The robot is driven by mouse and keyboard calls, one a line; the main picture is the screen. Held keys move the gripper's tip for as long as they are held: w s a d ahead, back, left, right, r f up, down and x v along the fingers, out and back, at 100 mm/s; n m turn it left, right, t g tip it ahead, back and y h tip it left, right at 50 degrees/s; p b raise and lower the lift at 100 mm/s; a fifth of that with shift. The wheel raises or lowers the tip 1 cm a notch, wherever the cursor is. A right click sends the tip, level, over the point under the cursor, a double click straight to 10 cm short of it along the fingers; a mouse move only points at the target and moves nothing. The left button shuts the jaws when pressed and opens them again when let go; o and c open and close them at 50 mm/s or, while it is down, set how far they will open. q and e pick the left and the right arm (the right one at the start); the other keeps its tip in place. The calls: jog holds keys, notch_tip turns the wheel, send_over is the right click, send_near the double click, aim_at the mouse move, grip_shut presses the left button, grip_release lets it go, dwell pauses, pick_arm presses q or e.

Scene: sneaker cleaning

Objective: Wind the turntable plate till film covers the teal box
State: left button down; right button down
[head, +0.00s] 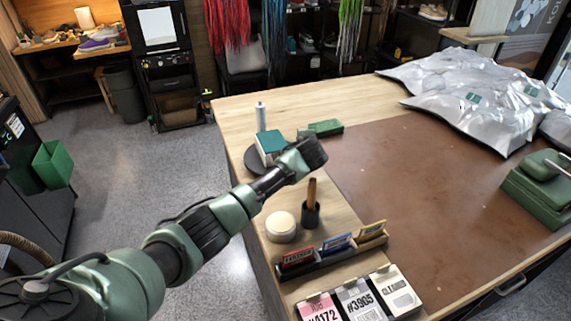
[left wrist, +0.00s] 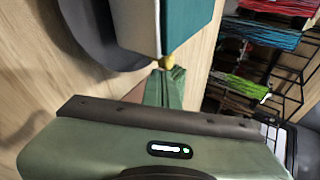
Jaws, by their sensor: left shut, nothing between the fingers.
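The teal box (head: 270,142), teal on top with pale sides, sits on the dark round turntable plate (head: 252,164) at the table's left edge. In the left wrist view the teal box (left wrist: 188,28) is at the top, with the plate (left wrist: 85,40) curving to its left. My left gripper (head: 308,155) is just right of the box; its shut, empty fingers (left wrist: 170,75) point at the box's near corner. A small yellow knob (left wrist: 166,62) shows between fingertips and box; I cannot tell whether they touch. I make out no film over the box. My right gripper is out of view.
A white upright cylinder (head: 261,117) stands behind the box, and a green block (head: 325,128) lies to its right. A round cream tub (head: 281,226), a dark cup (head: 311,214) and a card rack (head: 335,252) stand nearer. The brown mat (head: 430,170) has open room.

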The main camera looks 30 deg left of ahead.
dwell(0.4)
pick_arm(q)
jog(key=v, duration=0.7)
jog(key=shift+s+d+r+b, duration=0.15)
jog(key=shift+s+r+b, duration=0.05)
jog(key=shift+s+b, duration=0.1)
dwell(0.6)
